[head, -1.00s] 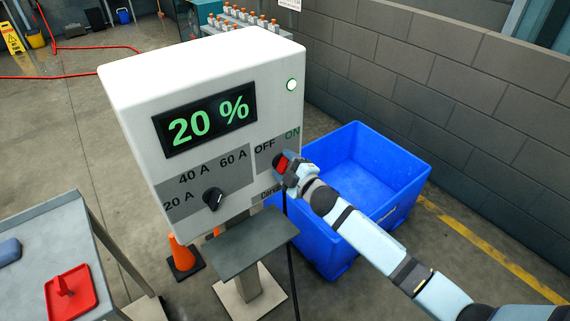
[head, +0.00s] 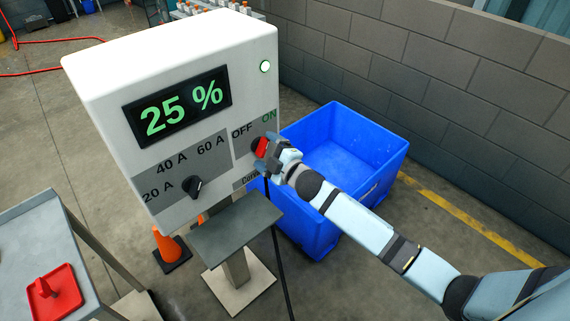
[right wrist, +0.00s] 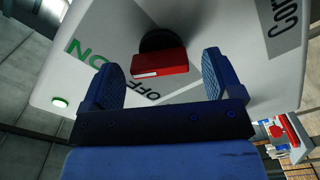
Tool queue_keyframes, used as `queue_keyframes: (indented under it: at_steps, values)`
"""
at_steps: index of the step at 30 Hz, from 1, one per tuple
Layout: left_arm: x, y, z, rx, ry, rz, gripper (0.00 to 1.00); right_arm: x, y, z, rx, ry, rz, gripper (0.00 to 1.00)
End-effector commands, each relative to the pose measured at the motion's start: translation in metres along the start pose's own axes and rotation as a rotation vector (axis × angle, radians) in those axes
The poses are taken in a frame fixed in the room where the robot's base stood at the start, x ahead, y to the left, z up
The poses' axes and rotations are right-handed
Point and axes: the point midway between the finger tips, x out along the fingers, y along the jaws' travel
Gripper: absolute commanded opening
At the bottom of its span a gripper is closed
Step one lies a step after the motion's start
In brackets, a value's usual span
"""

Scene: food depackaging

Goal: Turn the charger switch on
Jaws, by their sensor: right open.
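The white charger box (head: 170,65) stands on a post, its display (head: 182,106) reading 25 % in green. Its red switch (head: 260,146) sits below the OFF and ON labels and appears turned toward ON. A round lamp (head: 265,67) at the upper right is lit green-white. My right gripper (head: 268,150) is at the switch. In the right wrist view the red switch (right wrist: 160,64) lies between the two open fingers (right wrist: 160,80), with a gap on both sides. My left gripper is not in view.
A grey shelf (head: 236,225) juts out below the box. A blue bin (head: 350,145) stands behind my right arm. A cart (head: 35,225) with a red object (head: 55,295) is at left, near an orange cone (head: 168,246).

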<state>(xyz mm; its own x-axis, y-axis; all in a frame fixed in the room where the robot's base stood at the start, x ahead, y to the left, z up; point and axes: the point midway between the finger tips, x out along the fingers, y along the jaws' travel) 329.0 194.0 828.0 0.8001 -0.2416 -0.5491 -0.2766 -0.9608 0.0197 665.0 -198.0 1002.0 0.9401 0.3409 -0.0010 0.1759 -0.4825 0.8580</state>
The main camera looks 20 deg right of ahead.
Motion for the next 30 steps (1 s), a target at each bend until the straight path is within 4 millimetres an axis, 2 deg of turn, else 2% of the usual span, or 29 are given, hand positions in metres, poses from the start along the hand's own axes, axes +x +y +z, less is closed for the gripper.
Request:
queue_keyframes:
  at_steps: [9, 15, 21, 30]
  values:
    - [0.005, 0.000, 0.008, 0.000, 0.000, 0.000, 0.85, -0.073, -0.003, 0.001, 0.000, 0.000, -0.003, 0.85]
    - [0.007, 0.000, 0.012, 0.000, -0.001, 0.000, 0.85, -0.108, -0.002, 0.001, 0.001, -0.001, -0.002, 0.85]
    - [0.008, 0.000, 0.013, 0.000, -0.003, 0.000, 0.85, -0.121, 0.000, 0.000, 0.001, 0.000, -0.001, 0.85]
    - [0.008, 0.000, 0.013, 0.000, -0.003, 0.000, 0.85, -0.122, 0.000, 0.000, 0.000, 0.000, 0.000, 0.85]
